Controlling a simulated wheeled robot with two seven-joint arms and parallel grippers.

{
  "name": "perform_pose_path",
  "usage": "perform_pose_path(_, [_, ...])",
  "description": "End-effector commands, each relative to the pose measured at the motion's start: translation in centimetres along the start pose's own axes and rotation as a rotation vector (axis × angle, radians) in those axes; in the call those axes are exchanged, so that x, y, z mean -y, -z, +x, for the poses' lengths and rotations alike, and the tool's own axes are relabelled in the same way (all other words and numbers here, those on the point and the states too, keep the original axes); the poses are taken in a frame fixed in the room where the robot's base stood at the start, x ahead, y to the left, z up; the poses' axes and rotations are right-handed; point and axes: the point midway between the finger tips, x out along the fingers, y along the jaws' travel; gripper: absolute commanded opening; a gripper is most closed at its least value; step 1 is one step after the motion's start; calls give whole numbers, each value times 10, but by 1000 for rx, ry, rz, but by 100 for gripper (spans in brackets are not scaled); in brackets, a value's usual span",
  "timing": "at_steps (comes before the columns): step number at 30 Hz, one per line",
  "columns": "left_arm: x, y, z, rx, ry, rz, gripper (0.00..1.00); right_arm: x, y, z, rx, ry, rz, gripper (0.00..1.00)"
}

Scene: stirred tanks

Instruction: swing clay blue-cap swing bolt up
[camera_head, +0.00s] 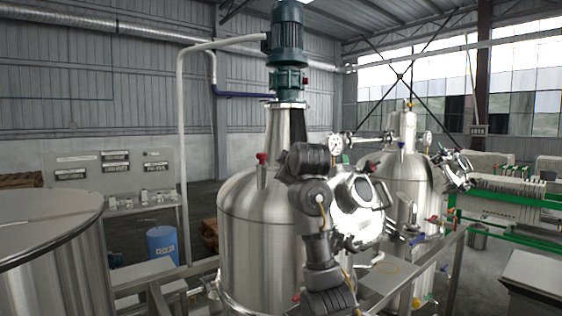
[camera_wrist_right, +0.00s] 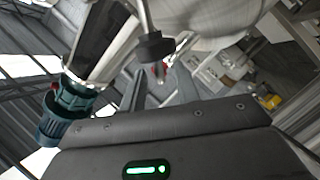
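The steel tank (camera_head: 240,215) fills the middle of the head view, with an open round manway lid (camera_head: 358,205) on its right side. Small coloured caps show low at the right of the lid, one of them blue (camera_head: 415,239); which is the clay blue-cap bolt I cannot tell. My right arm stands in front of the tank and hides part of it; its gripper is not clear there. In the right wrist view my right gripper (camera_wrist_right: 160,88) has its two fingers apart. A metal rod with a dark knob (camera_wrist_right: 155,47) lies just beyond the fingertips, apparently not gripped. My left gripper is not in view.
A second steel tank (camera_head: 405,178) with a gauge stands behind at right. A motor (camera_head: 287,40) tops the middle tank. A blue drum (camera_head: 162,245) stands on the floor. Green rails (camera_head: 510,225) run at the right.

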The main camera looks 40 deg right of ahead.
Motion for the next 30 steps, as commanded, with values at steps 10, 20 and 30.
perform_pose_path(10, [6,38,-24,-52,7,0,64,-1,2,42,-2,1,1,32])
perform_pose_path(20, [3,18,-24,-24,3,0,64,1,2,45,-3,0,1,32])
perform_pose_path(30, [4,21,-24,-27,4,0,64,1,1,45,-2,0,0,0])
